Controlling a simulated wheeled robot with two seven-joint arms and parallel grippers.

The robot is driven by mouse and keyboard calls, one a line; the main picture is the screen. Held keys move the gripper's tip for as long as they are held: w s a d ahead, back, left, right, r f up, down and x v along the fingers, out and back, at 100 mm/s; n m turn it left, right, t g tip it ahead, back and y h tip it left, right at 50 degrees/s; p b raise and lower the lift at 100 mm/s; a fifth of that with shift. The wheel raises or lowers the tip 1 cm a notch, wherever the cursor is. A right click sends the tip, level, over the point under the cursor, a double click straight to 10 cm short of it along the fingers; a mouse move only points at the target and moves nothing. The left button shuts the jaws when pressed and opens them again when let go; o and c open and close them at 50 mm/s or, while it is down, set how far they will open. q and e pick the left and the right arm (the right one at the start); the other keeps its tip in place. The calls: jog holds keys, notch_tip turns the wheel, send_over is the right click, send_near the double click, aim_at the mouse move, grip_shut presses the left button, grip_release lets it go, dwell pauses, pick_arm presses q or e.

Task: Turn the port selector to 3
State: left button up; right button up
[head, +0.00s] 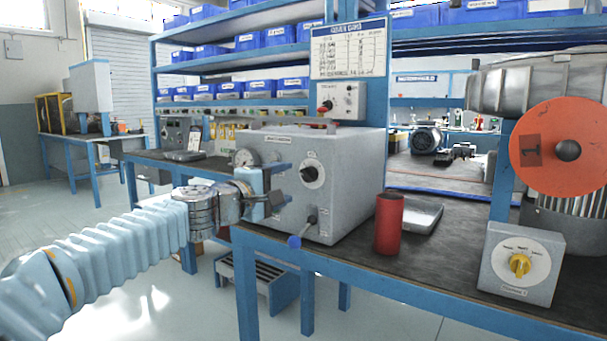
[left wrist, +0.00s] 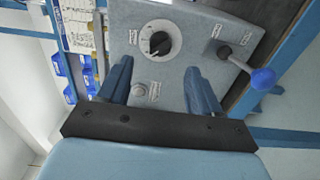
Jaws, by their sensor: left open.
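A grey box (head: 345,160) on the bench has a round white dial with a black knob (head: 311,174) on its front. The dial and knob also show in the left wrist view (left wrist: 159,43). The dial's marks are too small to read, so I cannot tell its setting. My left gripper (head: 277,187) is open and empty in front of the box, left of the knob. In the left wrist view, its fingers (left wrist: 157,72) point towards the panel, with the knob beyond and between them, apart from both. My right gripper is not in view.
A lever with a blue ball (head: 294,242) sticks out low on the box, near my left gripper. A gauge (head: 243,157) is at its left. A red cylinder (head: 389,224), a grey tray (head: 424,215) and a box with a yellow knob (head: 519,265) stand to the right.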

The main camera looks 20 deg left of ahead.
aim_at(304, 177)
pick_arm(q)
jog(key=p+x, duration=0.2)
jog(key=x, duration=0.4)
jog(key=shift+w+d+r, duration=0.1)
jog(key=shift+w+d, duration=0.05)
jog(key=shift+w, duration=0.2)
jog(key=shift+w+d, duration=0.2)
jog(key=shift+w, duration=0.4)
jog(key=shift+f, duration=0.2)
jog(key=c, duration=1)
jog(key=shift+c, duration=0.2)
